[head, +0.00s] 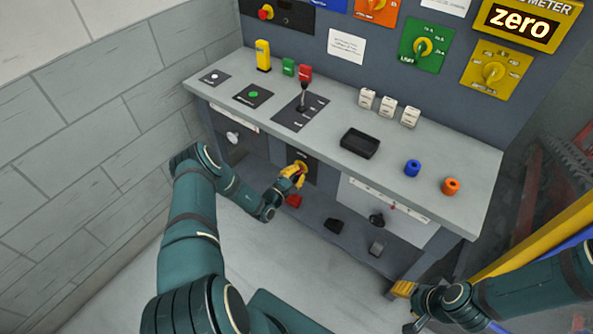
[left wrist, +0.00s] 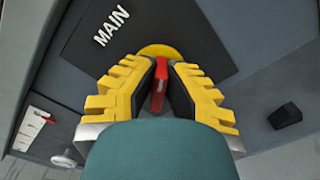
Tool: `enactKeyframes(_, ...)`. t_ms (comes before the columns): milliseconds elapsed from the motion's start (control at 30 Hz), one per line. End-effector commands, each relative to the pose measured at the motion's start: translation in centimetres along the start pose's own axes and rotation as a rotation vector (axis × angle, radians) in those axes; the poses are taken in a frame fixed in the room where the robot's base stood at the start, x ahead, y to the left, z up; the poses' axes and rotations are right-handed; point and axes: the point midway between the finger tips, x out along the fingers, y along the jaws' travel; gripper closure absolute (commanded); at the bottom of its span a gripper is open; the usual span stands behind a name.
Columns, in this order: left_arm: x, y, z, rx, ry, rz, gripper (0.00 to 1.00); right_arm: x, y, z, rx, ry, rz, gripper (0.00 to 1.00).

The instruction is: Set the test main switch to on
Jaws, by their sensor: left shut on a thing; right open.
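The main switch is a red handle (left wrist: 160,84) on a yellow round base, set on a black plate (left wrist: 125,40) lettered MAIN. In the head view this black plate (head: 303,160) is on the bench front, below the worktop. My left gripper (head: 296,172) is at the plate; its yellow fingers in the left wrist view (left wrist: 158,92) are shut on the red handle. In the head view the gripper covers the handle, and I cannot read its setting. My right gripper (head: 408,307) is open and empty at the bottom right, away from the switch.
The worktop (head: 325,125) above holds a lever on a dark plate (head: 300,111), a black tray (head: 360,143), a blue knob (head: 412,168) and an orange knob (head: 451,186). A dark block (head: 333,226) is low under the bench. A yellow rail (head: 530,240) stands at right.

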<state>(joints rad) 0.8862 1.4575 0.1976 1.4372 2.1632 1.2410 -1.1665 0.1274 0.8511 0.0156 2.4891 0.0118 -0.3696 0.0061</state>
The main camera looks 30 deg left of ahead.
Motion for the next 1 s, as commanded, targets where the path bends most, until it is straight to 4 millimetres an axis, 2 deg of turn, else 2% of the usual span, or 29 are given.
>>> enactKeyframes(500,0.1,-0.4,0.0,0.455,-0.001,0.001,1.0,-1.4,-0.5,-0.7,0.004,0.014,0.001,0.53)
enactKeyframes(700,0.1,-0.5,-0.1,0.57,0.0,0.003,1.0,-1.7,-0.6,-0.8,0.005,0.016,0.002,0.53)
enactKeyframes(1000,0.1,-0.5,-0.2,0.653,0.0,0.003,1.0,-1.9,-0.7,-0.8,0.005,0.017,0.001,0.53)
